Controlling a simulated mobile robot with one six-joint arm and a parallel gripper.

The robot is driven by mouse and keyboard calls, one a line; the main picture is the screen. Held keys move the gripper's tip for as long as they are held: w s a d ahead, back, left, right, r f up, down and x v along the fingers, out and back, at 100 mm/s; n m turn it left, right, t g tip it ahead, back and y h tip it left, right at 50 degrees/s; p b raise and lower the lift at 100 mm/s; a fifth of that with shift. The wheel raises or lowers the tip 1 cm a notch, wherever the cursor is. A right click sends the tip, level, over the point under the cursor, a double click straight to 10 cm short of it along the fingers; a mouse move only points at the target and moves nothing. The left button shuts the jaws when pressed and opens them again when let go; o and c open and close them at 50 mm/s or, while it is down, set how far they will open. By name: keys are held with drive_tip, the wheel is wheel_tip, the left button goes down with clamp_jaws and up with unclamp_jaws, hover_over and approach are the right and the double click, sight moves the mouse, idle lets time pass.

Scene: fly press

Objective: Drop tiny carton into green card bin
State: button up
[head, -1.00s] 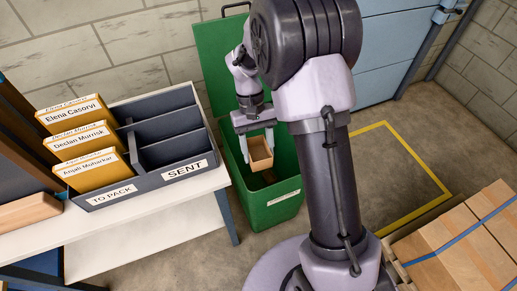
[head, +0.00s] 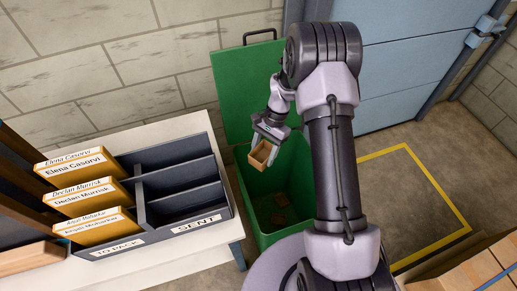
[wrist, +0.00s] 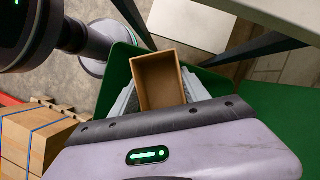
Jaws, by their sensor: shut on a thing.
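The tiny carton (head: 263,154) is a small open-topped brown box. My gripper (head: 266,143) is shut on it and holds it tilted above the mouth of the green card bin (head: 246,204). The carton (wrist: 159,80) also shows in the wrist view, between the fingers, and its inside looks empty. The green bin is open, with its lid raised against the wall. Some brown pieces lie on its floor. In the wrist view, the bin's green wall (wrist: 118,68) shows behind the carton.
A grey sorter (head: 182,200) marked TO PACK and SENT stands on a white table (head: 160,131) left of the bin, with several labelled yellow folders (head: 80,167). Stacked cartons (head: 480,268) sit at the lower right. Yellow-marked floor (head: 400,190) right of the bin is clear.

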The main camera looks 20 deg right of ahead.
drive_tip(key=w+d+f+m+t+b, duration=0.1)
drive_tip(key=d+f+m+t, duration=0.4)
drive_tip(key=d+f+m, duration=0.6)
wheel_tip(320, 180, down, 3)
drive_tip(key=shift+w+f+m, duration=0.15)
drive_tip(key=shift+w+m, duration=0.1)
drive_tip(key=shift+m, duration=0.65)
drive_tip(key=shift+d, duration=0.1)
drive_tip(key=o, duration=1.4)
